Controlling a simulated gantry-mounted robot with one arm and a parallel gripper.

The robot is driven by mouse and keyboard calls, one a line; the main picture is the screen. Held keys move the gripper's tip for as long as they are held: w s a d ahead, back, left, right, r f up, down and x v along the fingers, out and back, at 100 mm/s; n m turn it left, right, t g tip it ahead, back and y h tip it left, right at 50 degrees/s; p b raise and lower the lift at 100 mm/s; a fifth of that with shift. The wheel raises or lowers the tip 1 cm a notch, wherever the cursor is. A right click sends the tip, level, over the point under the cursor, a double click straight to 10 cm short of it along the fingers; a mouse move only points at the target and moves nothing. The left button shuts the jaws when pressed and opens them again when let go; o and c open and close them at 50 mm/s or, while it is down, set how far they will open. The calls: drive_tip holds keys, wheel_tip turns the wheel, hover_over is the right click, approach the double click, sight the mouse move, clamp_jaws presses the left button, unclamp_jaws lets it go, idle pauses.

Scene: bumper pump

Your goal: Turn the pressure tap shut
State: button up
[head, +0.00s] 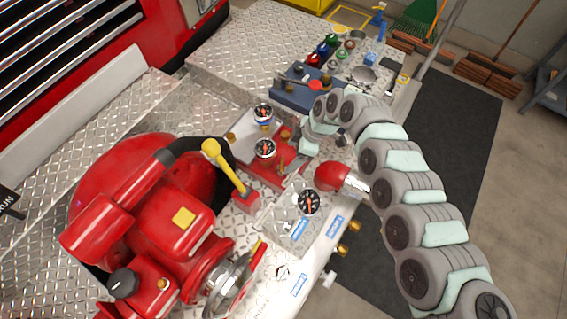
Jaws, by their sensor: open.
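The red pump (150,215) with black and brass parts stands on the diamond-plate deck at the left. Right of it a red manifold block (262,172) carries round pressure gauges (265,149) and small brass fittings (281,166). I cannot tell for certain which fitting is the pressure tap. My arm arches in from the lower right, and my gripper (297,160) points down beside the manifold, close to the brass fittings. My gripper is open; its fingertips are small and partly hidden, and I see nothing held in it. I cannot tell whether it touches a fitting.
A yellow-knobbed lever (222,163) rises between pump and manifold. A red rounded part (331,177) and another gauge (308,202) sit near my arm. A blue block (303,92) with a red-knobbed lever stands behind. Brass outlets (345,246) stick out at the bumper's front edge.

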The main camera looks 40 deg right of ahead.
sight(282, 164)
drive_tip(key=x, duration=0.7)
drive_tip(key=shift+w+f, duration=0.1)
drive_tip(key=shift+c, duration=0.4)
drive_tip(key=c, duration=1.3)
